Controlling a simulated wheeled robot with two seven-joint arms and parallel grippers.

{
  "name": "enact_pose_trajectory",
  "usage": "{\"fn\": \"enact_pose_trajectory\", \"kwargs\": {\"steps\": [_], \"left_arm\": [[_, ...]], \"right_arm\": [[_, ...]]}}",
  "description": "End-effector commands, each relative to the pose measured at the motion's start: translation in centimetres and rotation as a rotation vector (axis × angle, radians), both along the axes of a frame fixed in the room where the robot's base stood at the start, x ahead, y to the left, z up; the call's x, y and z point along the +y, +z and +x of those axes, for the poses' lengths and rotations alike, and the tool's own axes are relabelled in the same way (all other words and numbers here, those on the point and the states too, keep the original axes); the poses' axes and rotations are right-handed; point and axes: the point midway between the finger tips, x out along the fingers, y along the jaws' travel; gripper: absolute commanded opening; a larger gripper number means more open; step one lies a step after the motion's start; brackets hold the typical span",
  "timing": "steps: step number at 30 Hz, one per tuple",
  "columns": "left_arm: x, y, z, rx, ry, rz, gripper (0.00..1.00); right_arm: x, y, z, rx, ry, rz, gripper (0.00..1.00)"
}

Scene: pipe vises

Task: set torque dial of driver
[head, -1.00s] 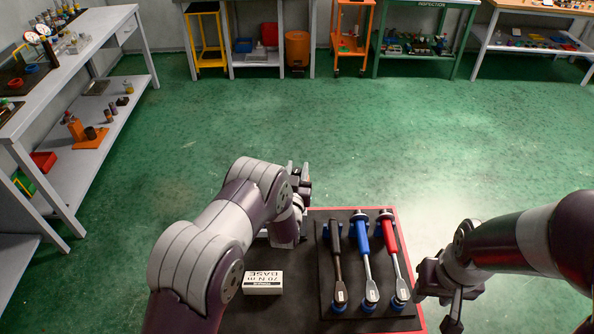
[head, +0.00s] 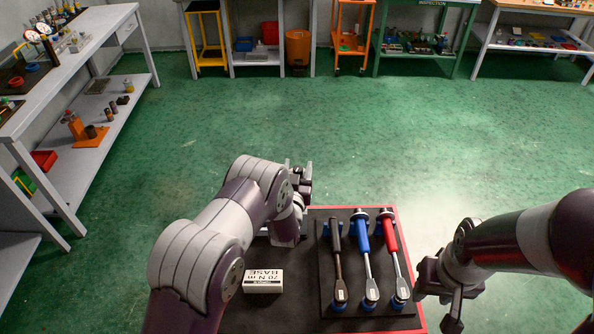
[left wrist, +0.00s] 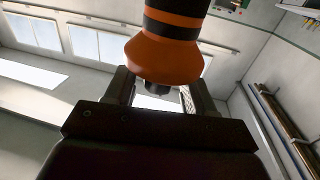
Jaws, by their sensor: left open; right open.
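An orange body with black bands (left wrist: 168,50) shows in the left wrist view, with a small dark nub at its lower end. I cannot tell if it is the driver, and no dial marks can be read. My left gripper (head: 298,172) is open; in the left wrist view its fingers (left wrist: 160,98) stand on either side of the nub. The orange body is not visible near this gripper in the head view. Three wrenches with a black (head: 335,240), a blue (head: 362,235) and a red handle (head: 389,232) lie side by side. My right gripper (head: 440,297) is open and empty, right of them.
The wrenches rest on a dark tray (head: 350,300) on a red-edged table (head: 415,260). A white block (head: 263,281) marked BASE stands left of the tray. A grey workbench (head: 75,60) stands at the left. The green floor beyond the table is clear.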

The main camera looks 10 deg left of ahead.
Motion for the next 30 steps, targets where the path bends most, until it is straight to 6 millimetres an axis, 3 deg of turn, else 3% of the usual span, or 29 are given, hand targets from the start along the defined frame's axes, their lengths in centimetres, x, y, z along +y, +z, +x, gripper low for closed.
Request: {"fn": "enact_pose_trajectory", "kwargs": {"steps": [5, 18, 23, 30], "left_arm": [[-0.1, -0.3, -1.6, 0.001, -0.001, 0.0, 0.54], [-0.5, -0.3, -11.3, -0.001, -0.001, -0.001, 0.54], [-0.5, -0.1, -12.6, -0.001, 0.0, 0.0, 0.54], [-0.5, 0.0, -12.7, -0.001, 0.0, 0.0, 0.54]], "right_arm": [[0.0, -0.8, 0.0, 0.0, 0.0, 0.0, 0.43], [0.0, -3.9, 0.0, 0.0, 0.0, 0.0, 0.43], [0.0, -4.1, 0.0, 0.0, 0.0, 0.0, 0.43], [0.0, -4.0, 0.0, 0.0, 0.0, 0.0, 0.43]]}}
